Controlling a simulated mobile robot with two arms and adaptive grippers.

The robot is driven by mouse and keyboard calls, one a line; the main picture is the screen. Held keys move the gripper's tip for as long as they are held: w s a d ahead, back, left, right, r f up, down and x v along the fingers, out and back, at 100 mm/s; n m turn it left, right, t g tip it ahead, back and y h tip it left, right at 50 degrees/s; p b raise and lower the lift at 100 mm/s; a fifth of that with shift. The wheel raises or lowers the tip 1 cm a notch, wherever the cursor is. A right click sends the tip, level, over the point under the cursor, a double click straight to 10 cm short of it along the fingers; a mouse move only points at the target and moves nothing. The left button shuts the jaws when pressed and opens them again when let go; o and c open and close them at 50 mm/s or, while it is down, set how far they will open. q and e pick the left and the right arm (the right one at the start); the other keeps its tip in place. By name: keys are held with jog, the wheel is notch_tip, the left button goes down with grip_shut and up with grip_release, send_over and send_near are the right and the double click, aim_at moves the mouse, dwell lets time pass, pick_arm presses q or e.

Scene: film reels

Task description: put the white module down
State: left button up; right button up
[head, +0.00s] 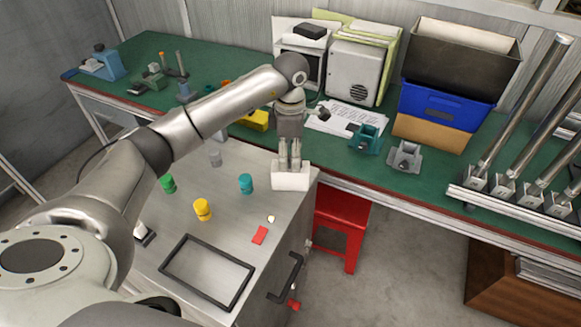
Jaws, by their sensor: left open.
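The white module (291,179) is a white block standing upright at the far right corner of the grey metal cart top (225,235). My left gripper (290,166) points down right over it, with its fingers open. The fingertips meet the module's upper edge in the picture; I cannot tell whether they touch it. My right gripper is not in view.
A green bench (343,163) runs behind. A red stool (341,220) stands right of the cart.

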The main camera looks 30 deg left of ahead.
pick_arm(q)
notch_tip(320, 180, up, 7)
jog(key=shift+r+b, duration=0.1)
jog(key=shift+b, duration=0.85)
